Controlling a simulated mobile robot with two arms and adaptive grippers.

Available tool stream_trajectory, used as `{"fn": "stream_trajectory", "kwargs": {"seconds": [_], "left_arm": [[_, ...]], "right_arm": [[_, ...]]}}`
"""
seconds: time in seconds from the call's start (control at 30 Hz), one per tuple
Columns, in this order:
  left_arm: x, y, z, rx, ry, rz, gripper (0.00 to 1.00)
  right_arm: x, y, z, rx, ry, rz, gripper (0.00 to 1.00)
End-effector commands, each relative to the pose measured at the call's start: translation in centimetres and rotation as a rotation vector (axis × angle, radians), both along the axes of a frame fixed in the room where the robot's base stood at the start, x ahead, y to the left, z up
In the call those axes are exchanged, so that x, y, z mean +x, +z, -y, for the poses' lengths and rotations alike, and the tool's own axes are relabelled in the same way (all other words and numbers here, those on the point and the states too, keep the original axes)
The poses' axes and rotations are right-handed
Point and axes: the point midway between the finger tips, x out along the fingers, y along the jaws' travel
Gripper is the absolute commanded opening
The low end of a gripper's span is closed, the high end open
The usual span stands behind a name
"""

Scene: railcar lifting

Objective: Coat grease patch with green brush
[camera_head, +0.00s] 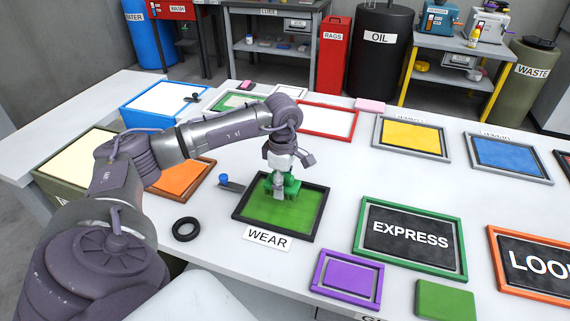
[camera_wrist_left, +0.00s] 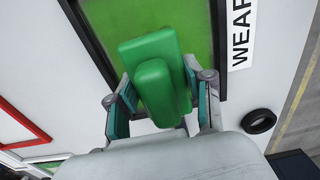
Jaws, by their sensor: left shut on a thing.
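My left gripper (camera_head: 283,190) is shut on a green block-shaped thing, which looks like the green brush (camera_wrist_left: 160,88). In the left wrist view the brush sits between the two teal-padded fingers (camera_wrist_left: 160,105). In the head view the gripper is over the green panel (camera_head: 300,213) in a dark frame, beside the WEAR label (camera_head: 268,238). I cannot tell whether the brush touches the panel. No separate grease patch can be told apart from the green surface; the gripper hides part of it. My right gripper is not in view.
A black ring (camera_head: 186,229) and a small blue-knobbed thing (camera_head: 225,180) lie left of the dark frame. The EXPRESS frame (camera_head: 412,278), a purple frame (camera_head: 347,308) and a green block (camera_head: 445,300) are to the right. Yellow (camera_head: 447,150) and blue (camera_head: 548,170) panels lie farther back.

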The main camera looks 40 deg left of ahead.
Motion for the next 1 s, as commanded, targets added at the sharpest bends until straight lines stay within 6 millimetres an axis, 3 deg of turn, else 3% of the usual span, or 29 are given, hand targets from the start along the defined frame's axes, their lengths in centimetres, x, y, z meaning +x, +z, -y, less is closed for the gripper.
{"fn": "stream_trajectory", "kwargs": {"seconds": [0.3,1.0], "left_arm": [[-0.2,3.0,-0.4,-0.001,0.007,0.002,0.19],[-0.1,3.1,0.0,-0.003,-0.001,0.0,0.19]], "right_arm": [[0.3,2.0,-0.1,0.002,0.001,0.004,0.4],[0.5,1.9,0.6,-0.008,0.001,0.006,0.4]]}}
